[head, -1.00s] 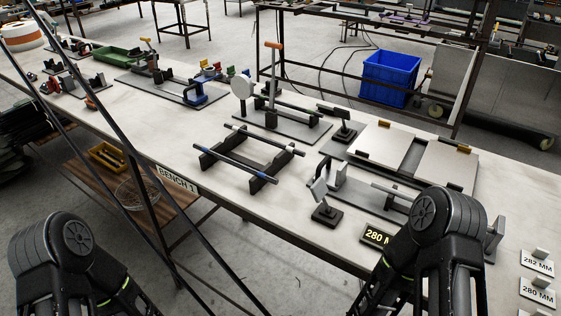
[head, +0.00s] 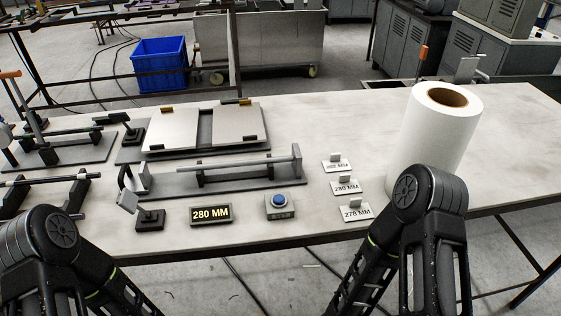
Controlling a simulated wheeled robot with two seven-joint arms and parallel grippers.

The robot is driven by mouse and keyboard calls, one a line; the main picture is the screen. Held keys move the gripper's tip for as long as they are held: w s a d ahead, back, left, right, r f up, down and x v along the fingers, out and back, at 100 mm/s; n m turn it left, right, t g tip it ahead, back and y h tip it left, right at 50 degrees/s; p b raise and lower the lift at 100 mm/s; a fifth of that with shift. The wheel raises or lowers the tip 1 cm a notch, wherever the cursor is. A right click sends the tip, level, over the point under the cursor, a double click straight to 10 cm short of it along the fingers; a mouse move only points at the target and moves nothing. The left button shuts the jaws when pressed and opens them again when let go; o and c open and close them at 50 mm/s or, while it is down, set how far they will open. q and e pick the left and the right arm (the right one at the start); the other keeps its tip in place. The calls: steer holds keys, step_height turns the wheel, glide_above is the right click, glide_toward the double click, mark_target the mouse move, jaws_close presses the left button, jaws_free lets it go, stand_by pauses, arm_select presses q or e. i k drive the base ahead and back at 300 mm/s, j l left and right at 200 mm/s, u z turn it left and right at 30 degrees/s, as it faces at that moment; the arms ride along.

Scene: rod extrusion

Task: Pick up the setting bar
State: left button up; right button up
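A grey bar (head: 250,161), which looks like the setting bar, lies level across two upright supports of a long grey gauge fixture (head: 218,190) in the middle of the bench. Its right end touches or stands close to an upright post; I cannot tell which. Dark rods lie on a black rack (head: 75,190) at the left edge, partly cut off. My two black arms show at the lower left and lower right, in front of the bench. Both grippers are below the picture, and nothing of their fingers shows.
In front of the fixture stand a 280 MM display (head: 211,214) and a blue-button box (head: 280,206). Size cards (head: 346,186) stand right of it, then a tall white roll (head: 436,135). A plate fixture (head: 175,132) lies behind. The bench's far right is clear.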

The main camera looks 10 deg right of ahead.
mark_target(289, 158)
steer(key=z, duration=1.6)
steer(key=k+z, duration=0.25)
steer(key=k, duration=0.8)
